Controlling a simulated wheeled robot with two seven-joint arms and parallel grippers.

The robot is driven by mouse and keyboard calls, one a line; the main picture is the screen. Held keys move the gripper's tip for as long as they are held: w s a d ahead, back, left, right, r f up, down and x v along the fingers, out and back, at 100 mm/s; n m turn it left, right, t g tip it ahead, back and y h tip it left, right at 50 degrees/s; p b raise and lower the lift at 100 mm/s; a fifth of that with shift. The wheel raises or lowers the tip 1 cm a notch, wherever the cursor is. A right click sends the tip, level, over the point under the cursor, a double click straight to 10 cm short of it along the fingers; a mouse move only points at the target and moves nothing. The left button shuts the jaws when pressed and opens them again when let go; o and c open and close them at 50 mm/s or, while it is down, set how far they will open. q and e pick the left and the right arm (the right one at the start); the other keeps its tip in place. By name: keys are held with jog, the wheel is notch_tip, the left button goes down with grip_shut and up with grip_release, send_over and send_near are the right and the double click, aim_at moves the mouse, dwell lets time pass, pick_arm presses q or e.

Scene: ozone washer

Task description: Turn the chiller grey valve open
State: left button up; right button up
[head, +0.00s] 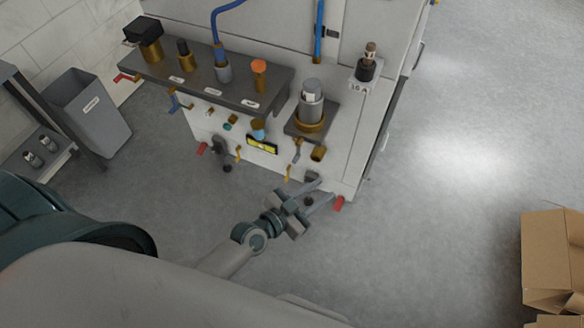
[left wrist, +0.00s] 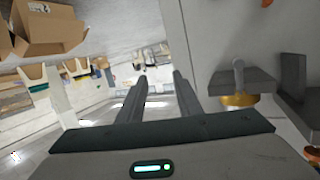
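My left gripper (head: 324,190) is low at the right front corner of the white machine (head: 345,135), its two fingers apart with nothing between them. The left wrist view shows both fingers (left wrist: 158,78) spread and empty. I cannot tell for certain which fitting is the chiller grey valve. A dark grey fitting (head: 219,147) sits low on the machine's front, left of the gripper. In the left wrist view, a grey block with a metal lever and brass collar (left wrist: 240,99) is right of the fingers, apart from them. My right gripper is out of view.
A dark shelf (head: 215,84) with brass fittings and blue hoses juts from the machine above the gripper. Red handles (head: 339,203) stick out low. A grey bin (head: 90,112) stands left; a cardboard box (head: 548,255) is right. The floor between is clear.

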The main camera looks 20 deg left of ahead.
pick_arm(q)
jog(key=s+a+n+t+y+b, duration=0.4)
jog(key=s+a+n+y, duration=0.2)
jog(key=s+a, duration=0.4)
jog(key=shift+s+a+f+n, duration=0.25)
jog(key=shift+a+n, duration=0.1)
jog(key=shift+n, duration=0.55)
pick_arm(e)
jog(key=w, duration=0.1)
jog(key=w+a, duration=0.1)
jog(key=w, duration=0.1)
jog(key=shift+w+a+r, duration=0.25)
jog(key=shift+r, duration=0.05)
pick_arm(q)
jog(key=shift+w, duration=0.1)
jog(key=p, duration=0.1)
send_near(294, 163)
jog(key=w, duration=0.8)
jog(key=shift+w+d+f, duration=0.1)
jog(key=shift+w+d, duration=0.15)
jog(key=shift+w, duration=0.05)
jog(key=shift+w+p, duration=0.3)
jog(key=shift+w, duration=0.65)
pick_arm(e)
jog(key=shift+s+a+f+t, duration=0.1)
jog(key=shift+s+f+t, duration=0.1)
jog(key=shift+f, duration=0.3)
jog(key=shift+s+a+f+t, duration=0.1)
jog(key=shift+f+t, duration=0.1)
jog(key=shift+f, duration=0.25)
